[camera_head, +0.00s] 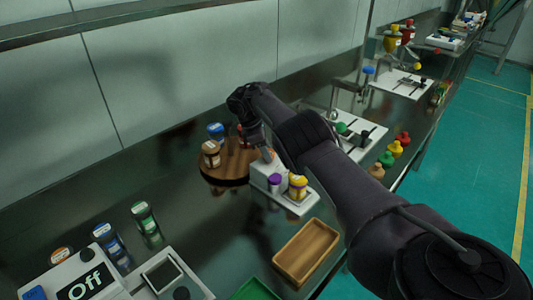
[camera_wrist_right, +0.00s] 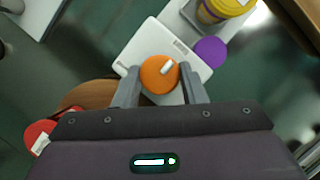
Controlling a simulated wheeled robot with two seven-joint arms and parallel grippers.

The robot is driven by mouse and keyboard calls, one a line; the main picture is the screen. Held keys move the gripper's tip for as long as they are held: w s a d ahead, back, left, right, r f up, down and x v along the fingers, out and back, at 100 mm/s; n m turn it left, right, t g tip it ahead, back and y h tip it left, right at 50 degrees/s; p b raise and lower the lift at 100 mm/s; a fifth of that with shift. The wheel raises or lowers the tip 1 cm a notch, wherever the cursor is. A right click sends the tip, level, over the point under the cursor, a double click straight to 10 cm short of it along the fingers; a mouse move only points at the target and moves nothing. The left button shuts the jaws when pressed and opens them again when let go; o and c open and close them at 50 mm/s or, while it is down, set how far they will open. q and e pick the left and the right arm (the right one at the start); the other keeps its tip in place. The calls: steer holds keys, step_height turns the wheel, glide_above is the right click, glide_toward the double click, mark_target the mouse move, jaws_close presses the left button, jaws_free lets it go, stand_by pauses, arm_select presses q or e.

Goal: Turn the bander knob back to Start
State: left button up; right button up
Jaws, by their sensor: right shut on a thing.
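The bander knob (camera_wrist_right: 158,74) is an orange round knob with a white mark toward its upper right in the right wrist view. It sits on the white bander (camera_wrist_right: 142,48), which shows in the head view (camera_head: 262,178) as a white box with a plate in front. My right gripper (camera_wrist_right: 160,86) has one finger on each side of the knob and is shut on it. In the head view, my right arm hides most of this hold, and only a bit of orange shows. I cannot read the knob's scale. My left gripper is not in view.
A wooden tray (camera_head: 306,252) lies in front.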

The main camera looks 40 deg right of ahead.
stand_by(0.4)
steer(key=o, duration=1)
steer(key=v, duration=0.8)
steer(key=shift+b, duration=0.4)
steer(key=shift+f, duration=0.1)
